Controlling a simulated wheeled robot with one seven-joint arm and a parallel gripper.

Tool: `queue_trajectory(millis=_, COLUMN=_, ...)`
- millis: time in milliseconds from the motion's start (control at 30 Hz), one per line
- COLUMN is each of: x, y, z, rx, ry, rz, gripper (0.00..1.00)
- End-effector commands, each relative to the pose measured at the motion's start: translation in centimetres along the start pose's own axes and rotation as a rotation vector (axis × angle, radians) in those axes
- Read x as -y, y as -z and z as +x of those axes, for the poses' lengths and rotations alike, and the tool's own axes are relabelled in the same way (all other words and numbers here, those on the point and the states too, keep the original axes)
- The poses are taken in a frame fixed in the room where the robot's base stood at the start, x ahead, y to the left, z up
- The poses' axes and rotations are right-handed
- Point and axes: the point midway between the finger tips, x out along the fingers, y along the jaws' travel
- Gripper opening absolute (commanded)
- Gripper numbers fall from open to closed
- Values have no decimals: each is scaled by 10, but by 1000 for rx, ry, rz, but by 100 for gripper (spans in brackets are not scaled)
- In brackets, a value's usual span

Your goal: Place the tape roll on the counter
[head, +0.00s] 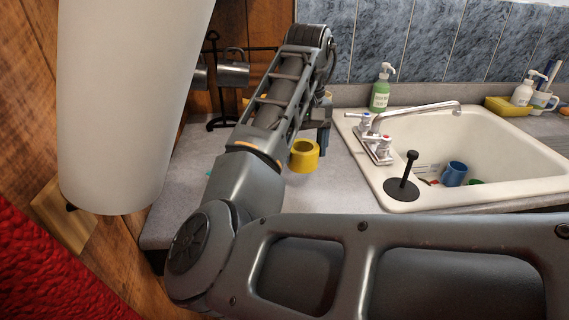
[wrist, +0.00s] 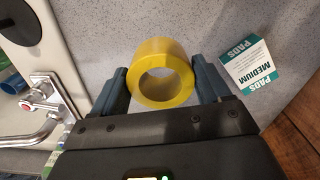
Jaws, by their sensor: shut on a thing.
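The yellow tape roll (head: 303,158) shows over the grey counter (head: 315,194), left of the sink. In the wrist view the tape roll (wrist: 154,52) sits between the two fingers of my gripper (wrist: 160,70), one on each side, with its round hole facing the camera. My gripper is shut on it. The counter (wrist: 110,25) fills the background there. I cannot tell whether the roll touches the counter or hangs just above it. In the head view my arm hides most of my gripper.
A pads box (wrist: 249,66) lies on the counter right of the roll in the wrist view. The white sink (head: 400,200) with its faucet (head: 400,120) is to the right. A green soap bottle (head: 380,92) stands behind, and a dark mug stand (head: 215,80) at back left.

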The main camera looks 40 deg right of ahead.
Motion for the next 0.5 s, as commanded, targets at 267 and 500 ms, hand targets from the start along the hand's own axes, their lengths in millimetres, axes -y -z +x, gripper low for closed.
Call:
queue_trajectory(millis=267, x=17, y=39, z=26, rx=2, ry=0, rz=0, gripper=43)
queue_trajectory(millis=500, x=20, y=43, z=44, rx=2, ry=1, rz=0, gripper=43)
